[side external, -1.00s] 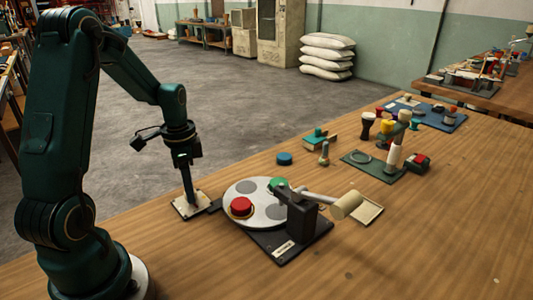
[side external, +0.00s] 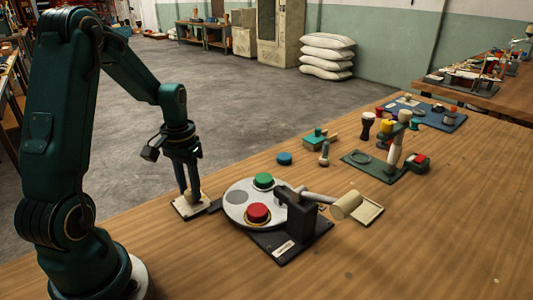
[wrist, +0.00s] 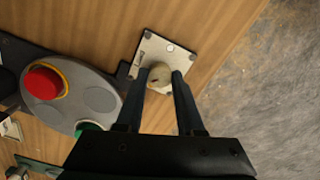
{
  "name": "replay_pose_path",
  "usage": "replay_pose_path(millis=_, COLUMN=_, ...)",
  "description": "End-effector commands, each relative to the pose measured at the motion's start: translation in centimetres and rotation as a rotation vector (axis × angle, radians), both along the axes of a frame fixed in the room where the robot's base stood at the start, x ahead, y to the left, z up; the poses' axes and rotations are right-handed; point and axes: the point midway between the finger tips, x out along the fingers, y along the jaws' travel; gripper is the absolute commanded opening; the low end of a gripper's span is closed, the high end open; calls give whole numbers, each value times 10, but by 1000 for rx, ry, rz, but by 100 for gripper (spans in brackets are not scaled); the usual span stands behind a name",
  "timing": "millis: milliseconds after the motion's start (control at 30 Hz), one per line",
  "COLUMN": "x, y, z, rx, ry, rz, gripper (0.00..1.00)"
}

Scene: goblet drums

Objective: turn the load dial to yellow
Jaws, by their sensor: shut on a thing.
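My gripper (side external: 190,195) points straight down at the table's left edge. In the wrist view its two dark fingers (wrist: 160,76) are shut on a round beige knob (wrist: 159,82), one finger on each side. The knob sits on a small white plate (wrist: 181,58) with small dark marks; any colour marks are too small to tell. A dark arm joins the plate to a grey-white round disc (side external: 237,197). The disc carries a red piece (side external: 257,212) with a yellow ring around its base and a green piece (side external: 263,180).
A black stand (side external: 302,220) with a beige mallet head (side external: 346,204) stands right of the disc. A blue puck (side external: 284,158), a grey peg (side external: 324,155) and a green mat (side external: 365,160) with several objects lie further back. The front right table is clear.

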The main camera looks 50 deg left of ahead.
Motion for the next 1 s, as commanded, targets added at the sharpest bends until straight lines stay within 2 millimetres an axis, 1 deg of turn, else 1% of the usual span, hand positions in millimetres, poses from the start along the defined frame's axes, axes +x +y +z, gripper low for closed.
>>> replay_pose_path(millis=300, x=-1, y=0, z=0, rx=-1, ry=2, rz=300, gripper=0)
replay_pose_path(millis=600, x=-1, y=0, z=0, rx=-1, ry=2, rz=565, gripper=0)
replay_pose_path(millis=800, x=-1, y=0, z=0, rx=-1, ry=3, rz=701, gripper=0)
replay_pose_path(millis=1000, x=-1, y=0, z=0, rx=-1, ry=3, rz=788, gripper=0)
